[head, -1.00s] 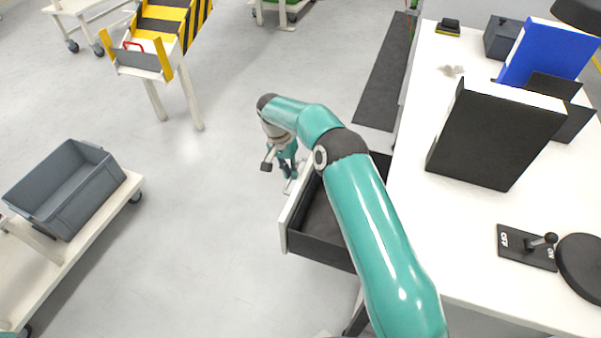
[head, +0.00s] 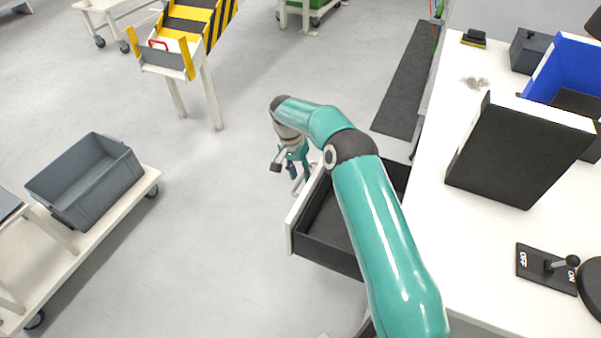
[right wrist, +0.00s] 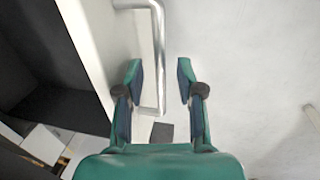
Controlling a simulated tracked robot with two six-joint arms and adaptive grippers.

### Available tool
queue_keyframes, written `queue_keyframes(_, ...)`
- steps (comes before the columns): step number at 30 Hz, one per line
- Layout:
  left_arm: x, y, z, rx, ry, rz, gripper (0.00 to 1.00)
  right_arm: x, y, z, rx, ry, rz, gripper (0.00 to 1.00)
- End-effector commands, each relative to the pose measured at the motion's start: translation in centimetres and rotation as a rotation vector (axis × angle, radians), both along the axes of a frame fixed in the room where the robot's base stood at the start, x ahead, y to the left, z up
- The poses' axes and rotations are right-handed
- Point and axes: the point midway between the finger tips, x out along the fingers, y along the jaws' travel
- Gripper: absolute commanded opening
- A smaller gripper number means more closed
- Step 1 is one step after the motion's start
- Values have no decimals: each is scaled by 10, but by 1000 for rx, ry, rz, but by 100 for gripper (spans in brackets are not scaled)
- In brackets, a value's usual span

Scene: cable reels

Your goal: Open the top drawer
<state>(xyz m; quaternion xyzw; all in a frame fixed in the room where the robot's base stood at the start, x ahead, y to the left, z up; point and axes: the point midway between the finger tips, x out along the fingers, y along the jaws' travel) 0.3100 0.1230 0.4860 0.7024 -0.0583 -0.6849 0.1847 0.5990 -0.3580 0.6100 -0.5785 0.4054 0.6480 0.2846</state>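The top drawer (head: 325,225) of the white desk stands well open, with a dark, empty-looking inside and a white front. Its metal bar handle (right wrist: 157,50) shows in the right wrist view. My right gripper (head: 294,168) is at the outer side of the drawer front, by the handle. In the right wrist view my right gripper (right wrist: 160,75) has its two fingers apart, with the handle bar between them in the picture; neither finger clearly touches it. My left gripper is not in view.
A cart with a grey bin (head: 85,180) stands at the left. The floor between cart and drawer is clear.

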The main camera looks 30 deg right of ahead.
Motion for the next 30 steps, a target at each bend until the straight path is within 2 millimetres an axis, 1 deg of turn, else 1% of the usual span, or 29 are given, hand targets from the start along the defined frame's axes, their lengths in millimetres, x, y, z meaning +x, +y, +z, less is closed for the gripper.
queue_keyframes(5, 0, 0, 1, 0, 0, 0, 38, 1, 0, 3, -1, -2, -1, 37)
queue_keyframes(8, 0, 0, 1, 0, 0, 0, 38, 3, 1, 10, -2, -3, 0, 37)
queue_keyframes(11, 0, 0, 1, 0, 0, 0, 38, 5, 2, 23, -1, -4, 0, 37)
queue_keyframes(21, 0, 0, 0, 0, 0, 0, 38, 17, 9, 92, -1, -4, -1, 37)
queue_keyframes(30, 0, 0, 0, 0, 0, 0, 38, 21, 11, 111, -2, 0, -1, 37)
